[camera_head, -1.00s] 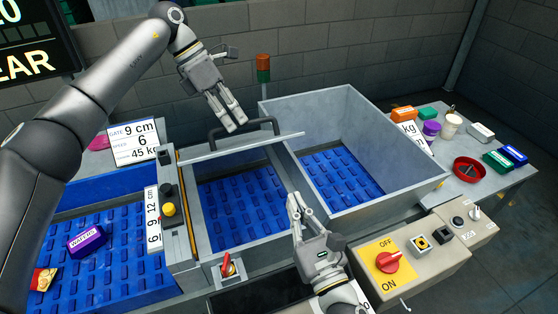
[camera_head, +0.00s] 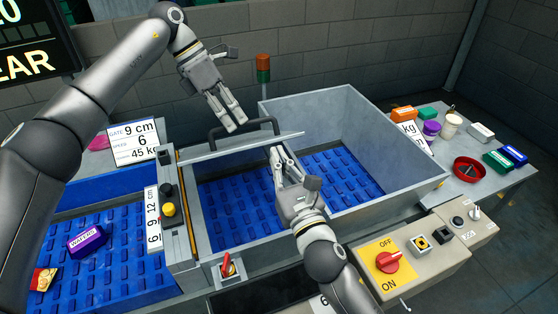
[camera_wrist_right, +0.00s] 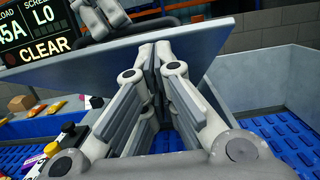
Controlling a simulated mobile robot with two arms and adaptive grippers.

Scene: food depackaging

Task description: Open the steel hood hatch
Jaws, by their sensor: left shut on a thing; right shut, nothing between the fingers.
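The steel hood hatch (camera_head: 238,146) is a grey plate at the back of the middle bay, tilted up, with a dark bar handle (camera_head: 262,125) along its top. My left gripper (camera_head: 236,124) is at the handle's middle, shut on it. My right gripper (camera_head: 277,152) is shut and empty, just in front of the hatch's lower edge at its right part. In the right wrist view, the closed fingertips (camera_wrist_right: 156,50) overlap the hatch plate (camera_wrist_right: 120,65); I cannot tell whether they touch it. The blue belt of the middle bay (camera_head: 235,205) shows below the hatch.
A control box with a red OFF/ON knob (camera_head: 388,262) is at front right. A red-handled switch (camera_head: 228,266) is on the bay's front. A purple pack (camera_head: 87,239) lies on the left belt.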

